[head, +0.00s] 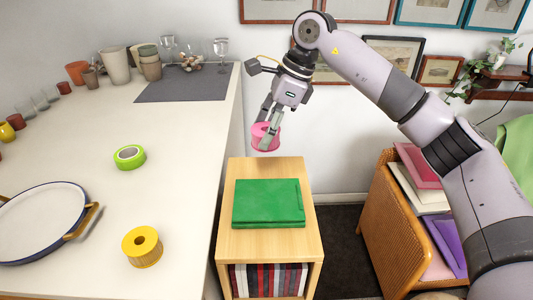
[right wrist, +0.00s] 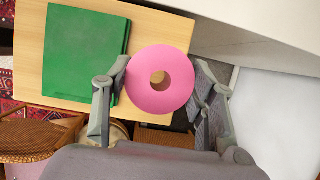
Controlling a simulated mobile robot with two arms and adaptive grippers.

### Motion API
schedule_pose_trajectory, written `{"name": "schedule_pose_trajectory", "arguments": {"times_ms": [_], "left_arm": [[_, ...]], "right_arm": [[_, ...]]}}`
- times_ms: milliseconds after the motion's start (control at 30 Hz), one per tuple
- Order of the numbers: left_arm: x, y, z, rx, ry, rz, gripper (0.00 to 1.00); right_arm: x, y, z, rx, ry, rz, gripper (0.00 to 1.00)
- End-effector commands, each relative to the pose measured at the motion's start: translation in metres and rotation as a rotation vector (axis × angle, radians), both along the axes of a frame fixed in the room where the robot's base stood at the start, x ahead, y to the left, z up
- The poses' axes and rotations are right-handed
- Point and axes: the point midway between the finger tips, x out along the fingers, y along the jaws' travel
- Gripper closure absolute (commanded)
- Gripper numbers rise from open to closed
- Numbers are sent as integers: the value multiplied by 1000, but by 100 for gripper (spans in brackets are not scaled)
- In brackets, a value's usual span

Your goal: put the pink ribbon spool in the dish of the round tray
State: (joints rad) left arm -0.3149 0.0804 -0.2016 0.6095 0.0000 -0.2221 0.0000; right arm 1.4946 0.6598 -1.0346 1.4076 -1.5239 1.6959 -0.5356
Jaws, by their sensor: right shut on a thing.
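The pink ribbon spool (head: 262,137) is held in the air by my right gripper (head: 268,126), above the back edge of the small wooden shelf unit. In the right wrist view the spool (right wrist: 172,64) sits between the two fingers of the right gripper (right wrist: 160,85), its round face and centre hole toward the camera. The round tray (head: 38,222), pale with a dark blue rim and a brass-coloured handle, lies on the white counter at the left, cut off by the picture edge. My left gripper is not in view.
A yellow spool (head: 142,247) and a green tape roll (head: 130,157) stand on the counter (head: 180,190) right of the tray. A green folder (head: 268,204) lies on the wooden shelf unit (head: 305,240). Cups and glasses crowd the counter's back.

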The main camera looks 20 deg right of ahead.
Motion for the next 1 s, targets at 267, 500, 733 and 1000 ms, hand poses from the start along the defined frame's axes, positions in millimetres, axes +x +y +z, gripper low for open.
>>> {"name": "schedule_pose_trajectory", "arguments": {"times_ms": [267,500,733,1000], "left_arm": [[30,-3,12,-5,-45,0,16],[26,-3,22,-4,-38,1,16],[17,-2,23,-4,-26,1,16],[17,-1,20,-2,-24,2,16]], "right_arm": [[0,0,-33,1,-1,0,76],[0,0,-61,0,1,-1,76],[0,0,-76,0,-3,1,76],[0,0,-79,0,-2,0,45]]}}
